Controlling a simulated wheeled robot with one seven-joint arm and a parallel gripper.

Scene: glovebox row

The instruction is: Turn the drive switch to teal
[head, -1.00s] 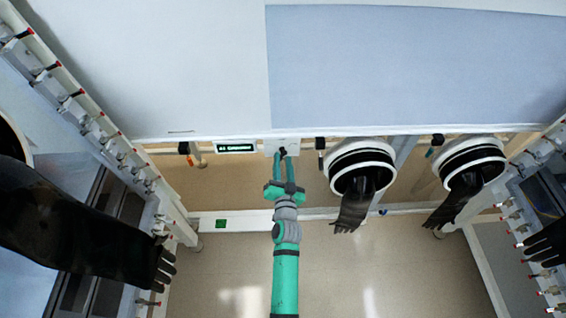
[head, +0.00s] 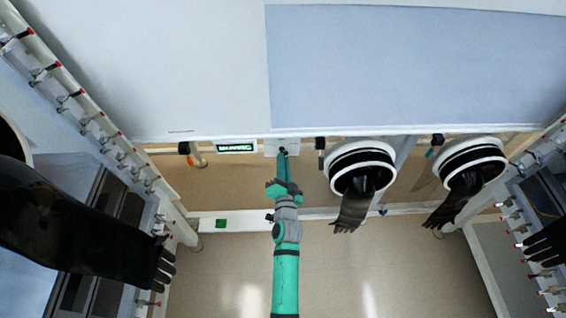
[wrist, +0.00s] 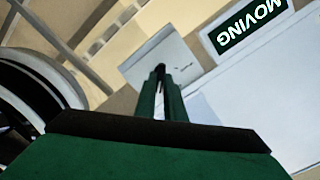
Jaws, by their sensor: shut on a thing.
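The drive switch is a small dark knob (head: 283,150) on a pale plate (head: 296,145) under the front edge of the bench. The plate also shows in the wrist view (wrist: 182,56). My teal gripper (head: 283,157) reaches up to it from below, its fingers shut on the knob. In the wrist view the two green fingers (wrist: 160,92) close around the dark knob, hiding most of it. The fingers look turned edge-on in the head view. No teal mark on the plate can be made out.
A lit green display (head: 236,147) left of the plate reads MOVING in the wrist view (wrist: 248,27). Two black glove ports (head: 362,166) (head: 474,164) with hanging gloves are to the right. A large black glove (head: 80,230) fills the lower left. A rail with a green label (head: 221,223) runs below.

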